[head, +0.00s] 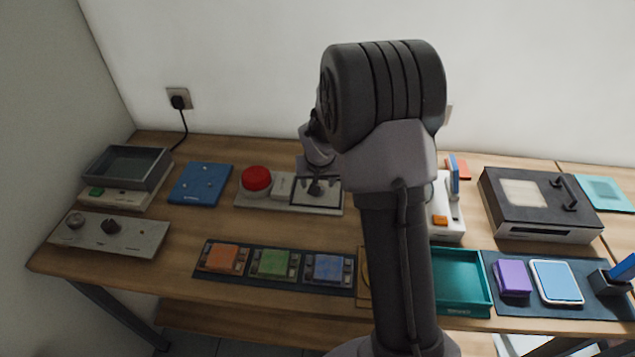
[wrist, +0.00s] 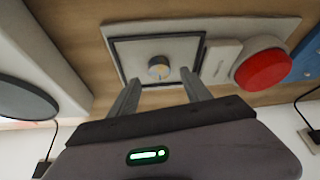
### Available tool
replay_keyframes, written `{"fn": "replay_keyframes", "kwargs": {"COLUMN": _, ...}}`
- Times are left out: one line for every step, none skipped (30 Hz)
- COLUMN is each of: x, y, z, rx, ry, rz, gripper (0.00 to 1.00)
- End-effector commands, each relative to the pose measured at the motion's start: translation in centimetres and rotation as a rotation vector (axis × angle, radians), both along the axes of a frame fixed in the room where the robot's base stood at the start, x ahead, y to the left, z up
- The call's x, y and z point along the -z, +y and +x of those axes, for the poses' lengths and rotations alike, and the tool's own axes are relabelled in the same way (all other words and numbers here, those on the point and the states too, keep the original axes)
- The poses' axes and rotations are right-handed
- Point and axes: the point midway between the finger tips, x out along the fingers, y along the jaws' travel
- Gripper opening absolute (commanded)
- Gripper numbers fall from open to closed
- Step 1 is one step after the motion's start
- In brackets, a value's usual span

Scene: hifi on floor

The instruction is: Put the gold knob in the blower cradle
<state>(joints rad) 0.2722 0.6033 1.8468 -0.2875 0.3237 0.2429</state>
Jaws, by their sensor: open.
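A small round knob (wrist: 158,68), gold and grey, stands in the middle of a light square with a dark frame (wrist: 196,44) in the wrist view. The square is part of a pale panel that also bears a red button. My gripper (wrist: 161,94) is open and empty, its two fingers apart, with the knob just beyond the fingertips and roughly between them. I cannot tell which thing is the blower cradle; a white device (head: 446,216) is partly behind my arm.
The red button (head: 256,179) is close beside the framed square, with a white block (head: 282,185) between. A blue board (head: 201,184) lies left. A mat with colored modules (head: 274,264) lies in front. A black box (head: 538,205) and teal tray (head: 461,277) stand right.

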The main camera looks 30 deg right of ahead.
Motion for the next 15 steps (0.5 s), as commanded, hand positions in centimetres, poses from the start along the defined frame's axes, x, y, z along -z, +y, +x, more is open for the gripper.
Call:
{"fn": "replay_keyframes", "kwargs": {"x": -2.0, "y": 0.2, "z": -0.4, "rx": 0.0, "ry": -0.004, "rz": -0.001, "gripper": 0.57}}
{"fn": "replay_keyframes", "kwargs": {"x": -2.8, "y": 0.4, "z": -0.8, "rx": 0.0, "ry": -0.004, "rz": -0.001, "gripper": 0.57}}
{"fn": "replay_keyframes", "kwargs": {"x": -3.9, "y": 0.6, "z": -1.2, "rx": 0.001, "ry": -0.004, "rz": 0.0, "gripper": 0.57}}
{"fn": "replay_keyframes", "kwargs": {"x": -4.6, "y": 0.7, "z": -1.6, "rx": 0.001, "ry": -0.003, "rz": 0.0, "gripper": 0.57}}
{"fn": "replay_keyframes", "kwargs": {"x": -5.2, "y": 0.8, "z": -1.9, "rx": 0.001, "ry": -0.003, "rz": -0.001, "gripper": 0.57}}
{"fn": "replay_keyframes", "kwargs": {"x": -6.1, "y": 1.0, "z": -2.2, "rx": 0.0, "ry": -0.004, "rz": -0.001, "gripper": 0.57}}
{"fn": "replay_keyframes", "kwargs": {"x": -6.6, "y": 1.1, "z": -2.4, "rx": 0.0, "ry": -0.002, "rz": -0.001, "gripper": 0.57}}
{"fn": "replay_keyframes", "kwargs": {"x": -7.0, "y": 1.2, "z": -2.7, "rx": 0.0, "ry": -0.002, "rz": -0.001, "gripper": 0.57}}
{"fn": "replay_keyframes", "kwargs": {"x": -7.5, "y": 1.3, "z": -2.9, "rx": 0.0, "ry": -0.002, "rz": -0.001, "gripper": 0.57}}
{"fn": "replay_keyframes", "kwargs": {"x": -7.7, "y": 1.3, "z": -3.0, "rx": 0.0, "ry": -0.002, "rz": -0.001, "gripper": 0.57}}
{"fn": "replay_keyframes", "kwargs": {"x": -8.0, "y": 1.4, "z": -3.1, "rx": 0.001, "ry": -0.002, "rz": 0.0, "gripper": 0.57}}
{"fn": "replay_keyframes", "kwargs": {"x": -8.5, "y": 1.6, "z": -3.4, "rx": 0.001, "ry": -0.005, "rz": 0.001, "gripper": 0.57}}
{"fn": "replay_keyframes", "kwargs": {"x": -9.2, "y": 2.0, "z": -3.7, "rx": 0.002, "ry": -0.007, "rz": 0.004, "gripper": 0.57}}
{"fn": "replay_keyframes", "kwargs": {"x": -10.3, "y": 2.5, "z": -4.2, "rx": 0.002, "ry": -0.013, "rz": 0.008, "gripper": 0.57}}
{"fn": "replay_keyframes", "kwargs": {"x": -12.2, "y": 3.7, "z": -5.3, "rx": 0.001, "ry": -0.025, "rz": 0.017, "gripper": 0.57}}
